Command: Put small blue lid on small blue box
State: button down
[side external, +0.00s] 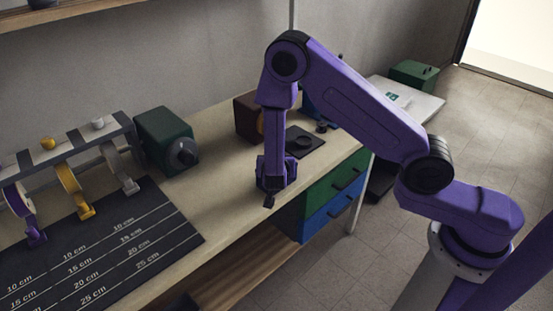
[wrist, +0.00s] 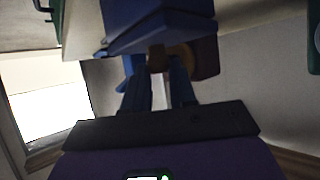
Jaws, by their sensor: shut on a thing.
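My gripper (side external: 268,198) hangs in front of the workbench's front edge, left of the drawers. In the wrist view my gripper (wrist: 158,72) is shut on a dark blue piece, which looks like the small blue lid (wrist: 160,27); its shape is hard to read in the shadow. A blue box (side external: 316,106) stands towards the back of the bench, mostly hidden behind my arm. I cannot tell its size or whether its top is open. My gripper is apart from it, nearer the camera.
A maroon box (side external: 247,117) stands beside the blue one. A black mat (side external: 313,149) with a round dark piece lies near the drawers. A green box (side external: 164,137) with a grey knob, a rack (side external: 70,150) and a marked mat (side external: 160,225) fill the left.

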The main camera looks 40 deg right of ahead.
jog(key=shift+c, duration=1.8)
grip_release()
jog(key=shift+r, duration=0.15)
notch_tip(320, 180, up, 7)
